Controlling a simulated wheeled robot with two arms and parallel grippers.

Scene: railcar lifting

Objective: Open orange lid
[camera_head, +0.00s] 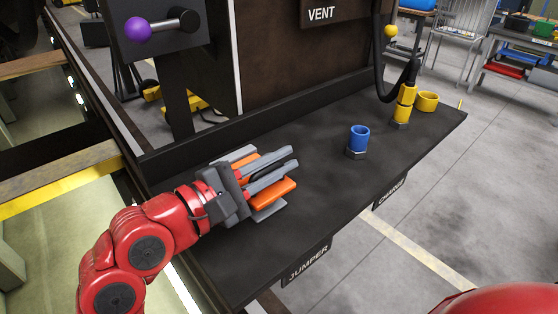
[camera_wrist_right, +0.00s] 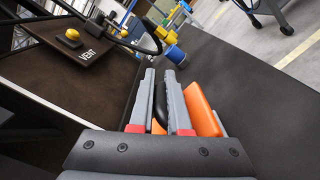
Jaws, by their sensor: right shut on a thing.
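The orange lid (camera_head: 275,195) sits on the dark deck and is partly covered by my right gripper (camera_head: 288,159). It also shows in the right wrist view as an orange slab (camera_wrist_right: 202,108) beside the right-hand finger. The right gripper's two grey fingers are close together around a dark, narrow piece (camera_wrist_right: 159,112), which looks like the lid's handle. Orange shows on both sides of the fingers in the head view. The grip hides much of the lid, and I cannot tell whether it is raised. My left gripper is not in view.
A blue cup-shaped fitting (camera_head: 359,138) stands farther along the deck. Beyond it are a yellow connector (camera_head: 405,100) on a black hose and a yellow ring (camera_head: 428,101). The VENT panel (camera_head: 330,12) and a lever with a purple knob (camera_head: 138,29) rise behind.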

